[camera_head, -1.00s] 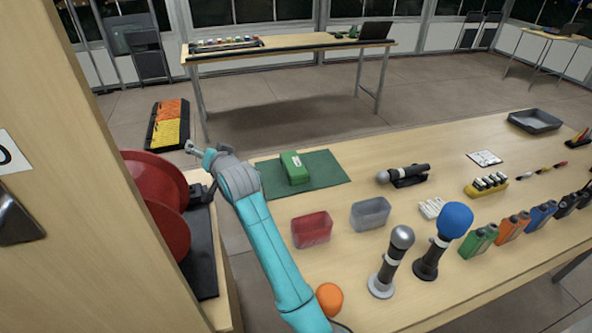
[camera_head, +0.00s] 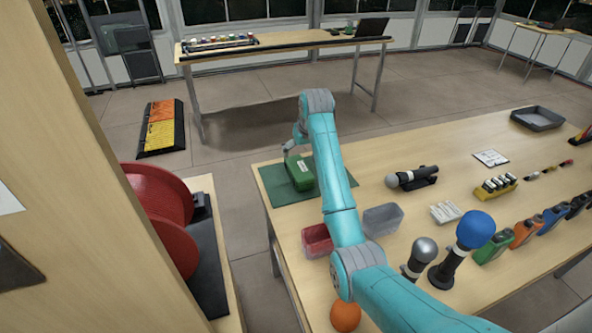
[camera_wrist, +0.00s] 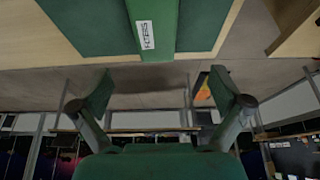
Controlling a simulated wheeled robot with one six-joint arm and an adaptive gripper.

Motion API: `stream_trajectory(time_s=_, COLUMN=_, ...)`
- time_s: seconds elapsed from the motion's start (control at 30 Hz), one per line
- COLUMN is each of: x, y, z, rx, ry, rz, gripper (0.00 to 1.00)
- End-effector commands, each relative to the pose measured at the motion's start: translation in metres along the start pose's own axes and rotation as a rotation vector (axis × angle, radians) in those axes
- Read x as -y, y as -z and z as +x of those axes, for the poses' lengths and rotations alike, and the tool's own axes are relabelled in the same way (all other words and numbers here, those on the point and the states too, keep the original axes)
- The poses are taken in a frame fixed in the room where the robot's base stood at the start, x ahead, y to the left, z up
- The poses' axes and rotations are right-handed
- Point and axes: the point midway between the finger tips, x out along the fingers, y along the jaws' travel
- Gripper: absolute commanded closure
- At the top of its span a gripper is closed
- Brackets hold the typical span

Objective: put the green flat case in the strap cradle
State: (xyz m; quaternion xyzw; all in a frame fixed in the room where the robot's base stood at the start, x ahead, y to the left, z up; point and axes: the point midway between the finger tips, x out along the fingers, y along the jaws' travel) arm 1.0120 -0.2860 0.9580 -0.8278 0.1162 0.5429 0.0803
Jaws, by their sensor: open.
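In the wrist view the case (camera_wrist: 152,10) is at the top middle, with a white label facing the camera. My gripper (camera_head: 288,150) is just behind and above the case in the head view, partly hidden by my arm. In the wrist view my gripper (camera_wrist: 165,90) has its two fingers spread wide and nothing between them; the case lies above them in the picture. I cannot pick out the strap cradle with certainty in either view.
A red bin (camera_head: 317,240) and a grey bin (camera_head: 383,220) stand in front of the mat. Microphones, an orange ball (camera_head: 345,316) and several radios fill the front and right. A red reel (camera_head: 162,200) is at left, beside a wooden panel (camera_head: 60,170).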

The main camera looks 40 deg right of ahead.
Motion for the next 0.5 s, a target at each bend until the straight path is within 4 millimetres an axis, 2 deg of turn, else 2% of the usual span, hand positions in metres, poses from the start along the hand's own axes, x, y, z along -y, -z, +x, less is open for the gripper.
stream_trajectory(time_s=0.1, x=-0.006, y=-0.005, z=0.013, rx=0.023, ry=-0.004, rz=-0.008, gripper=0.0)
stream_trajectory(time_s=0.3, x=-0.006, y=-0.005, z=0.042, rx=0.021, ry=-0.004, rz=-0.008, gripper=0.0)
stream_trajectory(time_s=0.5, x=-0.005, y=-0.005, z=0.056, rx=0.018, ry=-0.004, rz=-0.007, gripper=0.0)
